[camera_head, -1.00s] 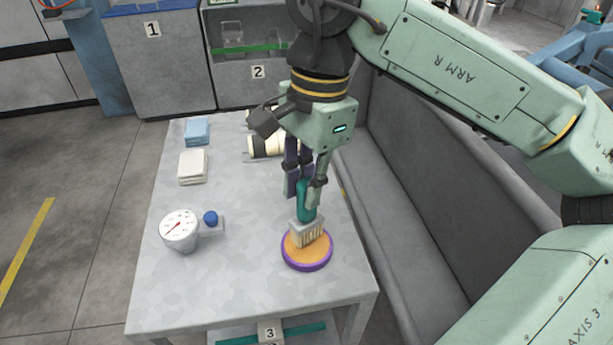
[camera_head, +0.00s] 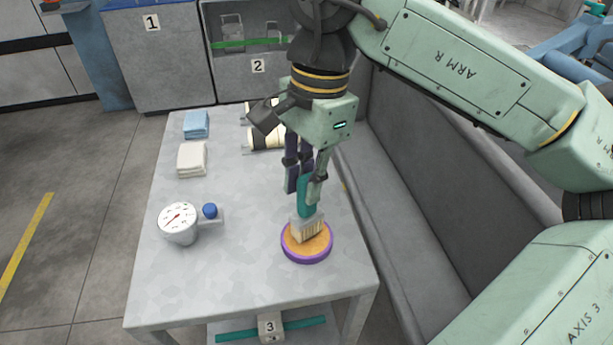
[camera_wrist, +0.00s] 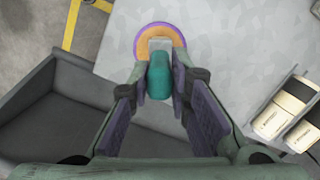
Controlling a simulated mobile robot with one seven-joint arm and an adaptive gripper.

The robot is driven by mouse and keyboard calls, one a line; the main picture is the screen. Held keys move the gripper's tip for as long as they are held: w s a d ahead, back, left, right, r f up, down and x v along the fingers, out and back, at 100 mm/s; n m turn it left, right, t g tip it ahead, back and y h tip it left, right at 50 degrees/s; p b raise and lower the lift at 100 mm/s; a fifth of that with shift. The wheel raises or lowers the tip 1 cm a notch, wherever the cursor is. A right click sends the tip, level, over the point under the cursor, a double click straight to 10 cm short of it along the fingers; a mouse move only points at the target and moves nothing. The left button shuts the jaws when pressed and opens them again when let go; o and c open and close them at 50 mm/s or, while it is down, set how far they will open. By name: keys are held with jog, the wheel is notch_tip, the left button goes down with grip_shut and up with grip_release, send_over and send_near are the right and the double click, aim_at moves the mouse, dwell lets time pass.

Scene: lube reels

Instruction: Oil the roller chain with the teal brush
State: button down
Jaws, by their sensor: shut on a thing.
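My gripper (camera_head: 306,180) is shut on the teal brush (camera_head: 304,200), which hangs with its bristles (camera_head: 308,231) down. The bristles are over or in a round shallow dish (camera_head: 289,250) with a purple rim and orange inside; I cannot tell how deep they reach. In the wrist view the teal handle (camera_wrist: 159,80) sits between the fingers (camera_wrist: 160,92), and the dish (camera_wrist: 139,36) lies beyond it. The cream cylinders (camera_head: 264,138) at the back of the table are partly hidden by my arm. I cannot make out a roller chain.
A dial gauge with a blue knob (camera_head: 209,211) stands at the table's left. White cloths (camera_head: 191,159) and blue cloths (camera_head: 196,124) lie behind it. A grey bench (camera_head: 400,200) runs along the right. The table's front left (camera_head: 210,285) is clear.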

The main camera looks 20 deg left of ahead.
jog(key=shift+f+b, duration=0.5)
jog(key=shift+f, duration=0.05)
dwell(1.4)
jog(key=shift+r, duration=0.1)
jog(key=shift+r+p, duration=2.6)
jog(key=shift+r, duration=0.9)
jog(key=shift+s+f, duration=0.1)
